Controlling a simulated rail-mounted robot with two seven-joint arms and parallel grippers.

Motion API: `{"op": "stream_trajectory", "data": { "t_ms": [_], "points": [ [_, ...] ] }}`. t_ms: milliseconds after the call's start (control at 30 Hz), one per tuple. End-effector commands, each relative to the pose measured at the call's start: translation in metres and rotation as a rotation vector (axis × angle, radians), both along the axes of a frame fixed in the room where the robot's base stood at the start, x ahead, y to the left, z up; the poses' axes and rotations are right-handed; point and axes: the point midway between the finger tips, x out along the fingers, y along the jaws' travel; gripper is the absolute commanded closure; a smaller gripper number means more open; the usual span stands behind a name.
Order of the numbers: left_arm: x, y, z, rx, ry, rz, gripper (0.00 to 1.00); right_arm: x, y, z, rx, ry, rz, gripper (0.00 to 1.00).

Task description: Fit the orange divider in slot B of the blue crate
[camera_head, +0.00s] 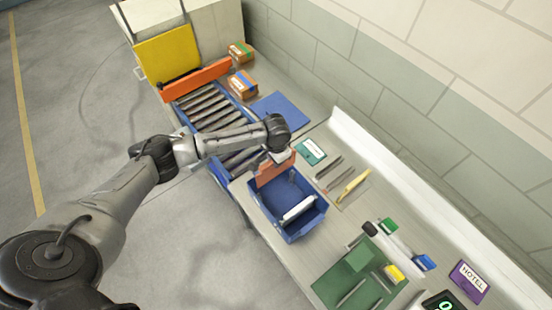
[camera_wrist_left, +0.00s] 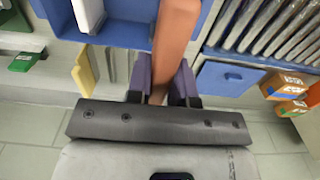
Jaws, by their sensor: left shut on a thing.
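The blue crate (camera_head: 313,219) stands on the bench at the end of the roller conveyor. A white divider (camera_head: 298,210) stands in it; it also shows in the left wrist view (camera_wrist_left: 88,14). My left gripper (camera_head: 280,155) is above the crate's far end, shut on the orange divider (camera_head: 270,172). In the left wrist view the purple fingers (camera_wrist_left: 160,85) grip the orange divider (camera_wrist_left: 174,40), which is seen edge-on and overlaps the crate's wall (camera_wrist_left: 115,33). I cannot tell whether its lower edge is inside a slot. No slot letters are readable. My right gripper is out of view.
The roller conveyor (camera_head: 212,110) lies beyond the crate, with cardboard boxes (camera_head: 242,84) and a blue panel (camera_head: 280,110) beside it. A teal labelled card (camera_head: 311,151) and a yellow tool (camera_head: 352,185) lie right of the crate. A green mat (camera_head: 335,285) lies nearer.

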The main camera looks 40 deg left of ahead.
Motion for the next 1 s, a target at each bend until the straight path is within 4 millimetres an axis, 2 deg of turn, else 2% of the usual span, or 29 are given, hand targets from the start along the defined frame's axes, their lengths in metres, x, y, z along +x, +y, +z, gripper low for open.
{"op": "stream_trajectory", "data": {
  "t_ms": [300, 800, 1000],
  "points": [
    [-0.002, 0.000, 0.002, -0.002, 0.002, 0.001, 1.00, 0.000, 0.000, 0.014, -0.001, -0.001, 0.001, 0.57],
    [-0.001, 0.000, -0.045, -0.001, 0.001, 0.001, 1.00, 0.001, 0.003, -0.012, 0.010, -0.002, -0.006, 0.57],
    [-0.002, 0.000, -0.056, -0.001, 0.001, 0.000, 1.00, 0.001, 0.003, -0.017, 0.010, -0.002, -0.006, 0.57]
  ]
}}
